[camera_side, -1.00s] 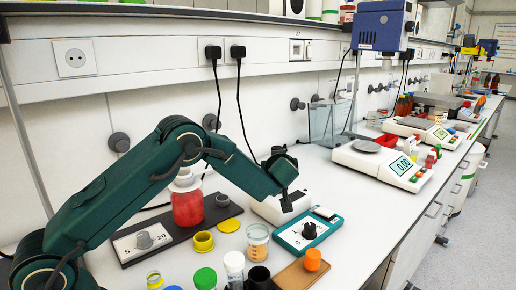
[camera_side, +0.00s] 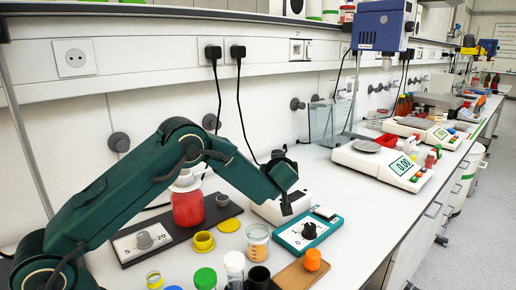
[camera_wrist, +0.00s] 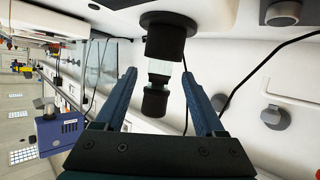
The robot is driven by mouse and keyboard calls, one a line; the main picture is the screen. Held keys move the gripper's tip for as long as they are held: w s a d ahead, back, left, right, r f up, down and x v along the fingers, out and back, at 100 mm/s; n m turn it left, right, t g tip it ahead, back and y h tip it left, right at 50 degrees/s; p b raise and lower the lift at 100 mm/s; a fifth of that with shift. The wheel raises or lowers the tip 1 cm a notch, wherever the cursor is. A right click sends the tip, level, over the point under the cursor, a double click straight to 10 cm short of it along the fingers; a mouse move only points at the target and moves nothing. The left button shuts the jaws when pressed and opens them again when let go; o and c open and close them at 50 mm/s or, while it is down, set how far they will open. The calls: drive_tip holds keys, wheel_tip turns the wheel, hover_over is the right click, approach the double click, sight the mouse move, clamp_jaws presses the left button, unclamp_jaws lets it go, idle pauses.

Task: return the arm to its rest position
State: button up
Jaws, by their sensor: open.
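My gripper (camera_side: 286,203) hangs at the end of my dark green arm, above the bench near the white device behind the teal plate. In the wrist view my gripper (camera_wrist: 158,88) shows two blue fingers spread apart with nothing held between them. A black and clear cylindrical fitting (camera_wrist: 160,70) shows in the gap between the fingers, beyond them; how far away it is I cannot tell.
Below are a red jar (camera_side: 187,208), a teal plate with a black knob (camera_side: 309,231), a beaker (camera_side: 257,240), a yellow ring (camera_side: 203,242) and several small vials. A scale (camera_side: 378,163) stands to the right.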

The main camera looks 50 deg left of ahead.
drive_tip(key=v, duration=0.4)
drive_tip(key=shift+s+d+r, duration=0.15)
drive_tip(key=shift+r, duration=0.1)
wheel_tip(320, 180, up, 15)
drive_tip(key=s+t+h, duration=0.1)
drive_tip(key=s+t, duration=0.1)
drive_tip(key=t, duration=0.2)
drive_tip(key=s+d+r+m+t+h, duration=0.3)
drive_tip(key=s+d+r+m+h, duration=0.4)
drive_tip(key=s+d+h, duration=0.25)
drive_tip(key=s+d+f+m+g, duration=0.1)
drive_tip(key=s+f+m+g, duration=0.2)
drive_tip(key=s+f+g, duration=0.7)
drive_tip(key=s+f, duration=0.9)
drive_tip(key=shift+s+f+m+g, duration=0.25)
drive_tip(key=shift+s+m+g, duration=0.05)
drive_tip(key=shift+s, duration=0.1)
